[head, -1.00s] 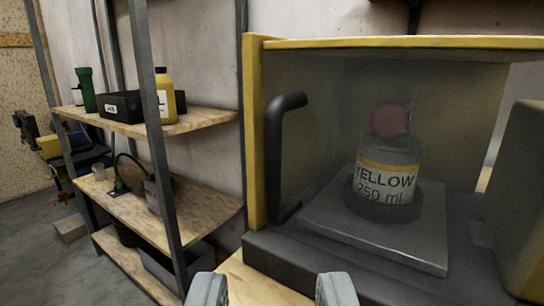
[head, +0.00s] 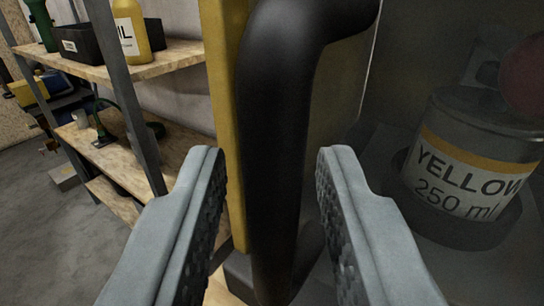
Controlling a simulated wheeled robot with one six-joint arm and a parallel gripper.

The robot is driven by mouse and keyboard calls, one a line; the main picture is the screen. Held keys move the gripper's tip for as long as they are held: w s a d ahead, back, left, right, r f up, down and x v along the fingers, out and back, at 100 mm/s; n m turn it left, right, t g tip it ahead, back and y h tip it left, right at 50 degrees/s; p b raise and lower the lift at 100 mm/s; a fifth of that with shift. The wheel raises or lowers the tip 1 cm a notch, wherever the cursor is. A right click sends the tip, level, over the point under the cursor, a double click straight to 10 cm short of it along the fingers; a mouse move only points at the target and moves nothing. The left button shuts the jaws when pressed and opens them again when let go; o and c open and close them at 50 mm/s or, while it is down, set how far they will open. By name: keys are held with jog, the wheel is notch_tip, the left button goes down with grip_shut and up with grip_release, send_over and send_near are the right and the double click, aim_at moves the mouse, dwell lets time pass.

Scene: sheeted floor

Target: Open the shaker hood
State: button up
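The shaker hood is a clear panel with a yellow frame (head: 222,100), and it is closed. Its black bar handle (head: 275,130) runs upright in front of me and bends to the right at the top. My gripper (head: 270,165) is open, with one grey finger to the left of the handle and the other to its right. Behind the panel, a grey container labelled "YELLOW 250 ml" (head: 465,165) stands on the shaker platform, with a reddish round top partly cut off at the right edge.
On the left stands a metal-framed shelf (head: 170,60) with wooden boards. It holds a yellow bottle (head: 130,32), a black bin (head: 85,42) and a green item (head: 42,25). Grey floor (head: 35,200) is open at the lower left.

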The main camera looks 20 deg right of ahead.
jog(key=shift+c, duration=0.4)
grip_shut()
jog(key=shift+s+d, duration=0.1)
jog(key=s+d, duration=1.2)
jog(key=s, duration=0.4)
jog(key=shift+s, duration=0.3)
jog(key=shift+o, duration=0.4)
grip_release()
